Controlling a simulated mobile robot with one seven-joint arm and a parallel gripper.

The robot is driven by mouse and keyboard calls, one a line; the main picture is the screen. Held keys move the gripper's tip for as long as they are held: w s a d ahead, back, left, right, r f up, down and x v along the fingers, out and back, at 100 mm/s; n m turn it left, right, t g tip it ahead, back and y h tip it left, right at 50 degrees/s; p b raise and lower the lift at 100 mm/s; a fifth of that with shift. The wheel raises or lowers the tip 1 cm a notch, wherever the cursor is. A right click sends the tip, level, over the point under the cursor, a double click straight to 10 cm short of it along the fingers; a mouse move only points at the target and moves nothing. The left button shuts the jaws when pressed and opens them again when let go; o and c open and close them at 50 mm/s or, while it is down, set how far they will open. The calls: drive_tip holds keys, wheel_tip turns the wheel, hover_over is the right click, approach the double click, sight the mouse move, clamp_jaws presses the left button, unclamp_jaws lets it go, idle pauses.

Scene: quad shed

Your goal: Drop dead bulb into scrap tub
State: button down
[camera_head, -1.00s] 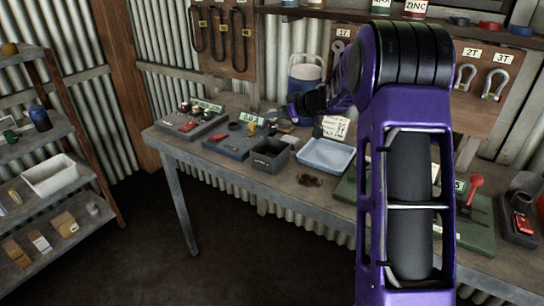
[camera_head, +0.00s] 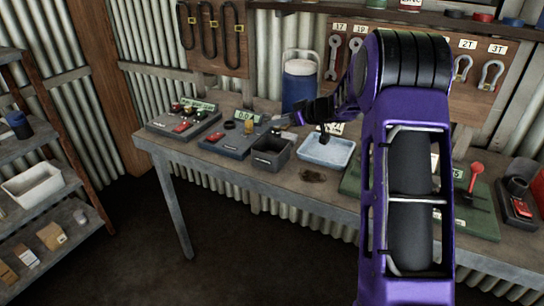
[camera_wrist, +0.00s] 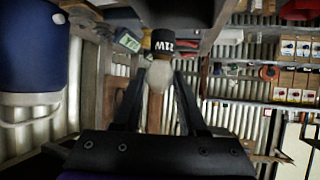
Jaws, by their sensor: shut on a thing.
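My gripper (camera_head: 277,122) is over the back of the workbench, behind a small dark grey open tub (camera_head: 269,160) with an illegible front label. In the wrist view its two fingers (camera_wrist: 158,88) are closed on a pale, rounded bulb (camera_wrist: 157,77). A black piece with white lettering (camera_wrist: 163,42) shows just beyond the bulb; I cannot tell whether it is joined to it. The bulb is too small to make out in the head view. I cannot confirm from its label that the dark tub is the scrap tub.
A light blue tray (camera_head: 327,155) stands right of the tub. A tester board (camera_head: 226,143) with a green display and another board (camera_head: 184,123) lie left. A blue cooler (camera_head: 299,88) stands behind. A shelf rack (camera_head: 62,205) is at far left. The floor in front is clear.

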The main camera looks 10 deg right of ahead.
sight(280, 132)
drive_tip(key=shift+f+b, duration=2.1)
drive_tip(key=shift+f, duration=0.25)
drive_tip(key=shift+r, duration=0.1)
drive_tip(key=shift+c, duration=1.9)
unclamp_jaws()
drive_tip(key=p+v, duration=0.2)
drive_tip(key=v, duration=1.5)
drive_tip(key=shift+s+p, duration=0.2)
drive_tip(key=shift+p, duration=0.1)
drive_tip(key=shift+d, duration=0.1)
